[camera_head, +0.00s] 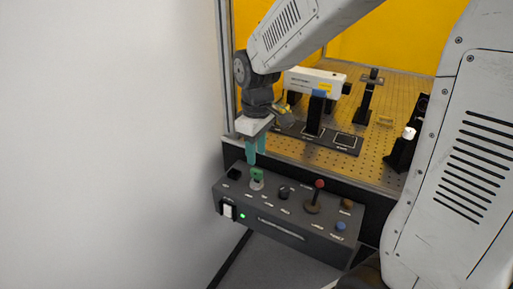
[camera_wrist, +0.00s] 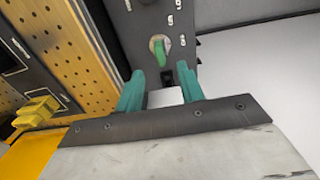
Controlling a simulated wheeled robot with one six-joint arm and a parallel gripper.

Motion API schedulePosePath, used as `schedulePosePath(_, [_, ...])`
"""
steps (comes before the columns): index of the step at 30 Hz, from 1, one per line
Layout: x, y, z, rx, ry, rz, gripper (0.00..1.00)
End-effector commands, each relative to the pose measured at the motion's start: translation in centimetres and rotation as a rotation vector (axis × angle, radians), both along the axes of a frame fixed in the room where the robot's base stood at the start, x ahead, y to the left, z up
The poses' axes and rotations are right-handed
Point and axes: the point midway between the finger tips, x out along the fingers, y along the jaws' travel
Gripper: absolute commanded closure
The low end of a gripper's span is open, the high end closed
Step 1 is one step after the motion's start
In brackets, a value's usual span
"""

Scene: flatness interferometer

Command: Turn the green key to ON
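The green key (camera_head: 257,174) stands in a round silver lock on the top of the dark control box (camera_head: 300,235), toward its left end. My gripper (camera_head: 255,155) points down just above the key, with two teal fingers. In the wrist view the gripper (camera_wrist: 161,75) is open, with a clear gap between its fingers. The key (camera_wrist: 159,50) shows just beyond the fingertips, roughly in line with the gap, apart from both fingers. The labels around the lock are too small to read, so I cannot tell the key's setting.
The box also carries a black knob (camera_head: 284,192), a red-topped lever (camera_head: 318,186), a blue button (camera_head: 340,226), a white switch (camera_head: 228,211) and a lit green lamp (camera_head: 242,215). Behind it is a perforated optical table (camera_head: 385,150) with mounted instruments. A white wall (camera_head: 100,140) is at left.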

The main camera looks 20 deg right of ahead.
Motion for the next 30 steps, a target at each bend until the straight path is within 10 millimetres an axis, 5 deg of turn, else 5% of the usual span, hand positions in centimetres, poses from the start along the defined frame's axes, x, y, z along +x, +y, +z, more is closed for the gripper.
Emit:
schedulePosePath(15, [0.0, 0.0, -6.8, 0.000, 0.003, 0.001, 0.62])
schedulePosePath(27, [0.0, 0.0, -7.7, -0.001, 0.001, 0.001, 0.62])
schedulePosePath(30, [0.0, 0.0, -7.7, -0.001, 0.001, 0.001, 0.87])
